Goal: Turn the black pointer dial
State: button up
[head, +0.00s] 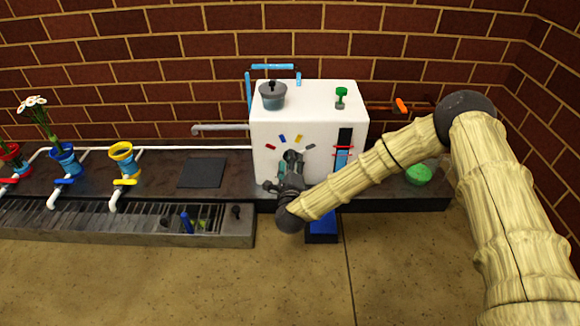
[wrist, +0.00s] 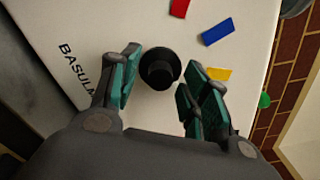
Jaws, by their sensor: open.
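The black dial (wrist: 160,70) is a round knob on the front of a white box (wrist: 95,25), seen nearly end-on in the wrist view. My gripper (wrist: 161,77) is open, with one teal-padded finger on each side of the dial. Gaps show between the dial and both fingers, so neither appears to touch it. Red, blue and yellow marks lie around the dial's upper right. In the head view my gripper (head: 290,168) is in front of the white box (head: 310,102) and largely hides the dial. Which way its pointer faces cannot be told.
A grey pot (head: 272,96) and a green valve (head: 341,97) are on top of the box. A gauge with red marks (head: 343,150) is right of the dial. Coloured cups (head: 122,158) stand left, a green bowl (head: 418,175) right. A dark mat (head: 202,172) lies on the counter.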

grip_shut()
dwell(0.3)
jog(key=shift+r+p, duration=0.15)
jog(key=shift+p, duration=0.4)
jog(key=shift+n+p, duration=10.6)
jog(key=shift+n, duration=1.3)
jog(key=shift+f, duration=0.2)
